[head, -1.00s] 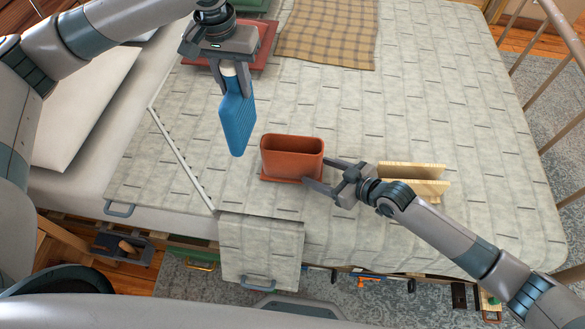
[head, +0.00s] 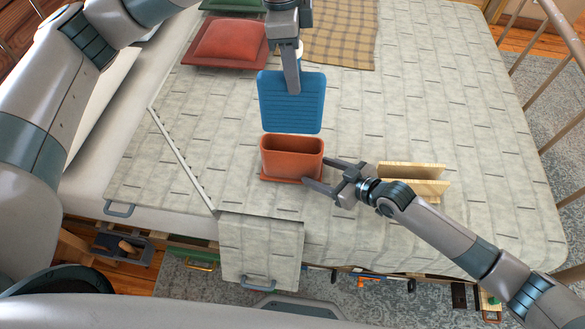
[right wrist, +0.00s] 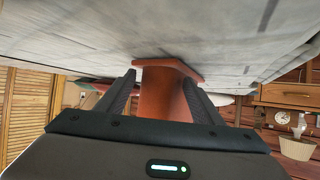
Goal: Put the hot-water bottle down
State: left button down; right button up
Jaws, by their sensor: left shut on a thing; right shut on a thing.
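The blue ribbed hot-water bottle (head: 291,104) hangs upright in the head view. My left gripper (head: 293,84) is shut on its top and holds it just above and behind the terracotta holder. The holder (head: 291,166) is an open-topped slot box on a flat base, standing on the bed; its opening looks empty. My right gripper (head: 316,174) is at the holder's right side, shut on it. In the right wrist view (right wrist: 164,98) the holder sits between the two fingers. The bottle's neck is partly hidden by my left gripper.
The quilted bed cover (head: 450,110) is broad and mostly clear. A wooden rack (head: 412,171) stands right of the holder, behind my right arm. A red cushion (head: 228,40) and a checked blanket (head: 328,35) lie at the back. A metal rail (head: 545,80) runs along the right.

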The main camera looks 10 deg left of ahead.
aim_at(294, 130)
pick_arm(q)
jog(key=shift+d+r, duration=0.1)
jog(key=shift+d, duration=0.05)
notch_tip(294, 130, down, 13)
jog(key=shift+r, duration=0.1)
dwell(0.7)
jog(key=shift+f, duration=2.65)
jog(key=shift+f, duration=0.15)
jog(key=c, duration=1.4)
grip_release()
jog(key=shift+o, duration=0.2)
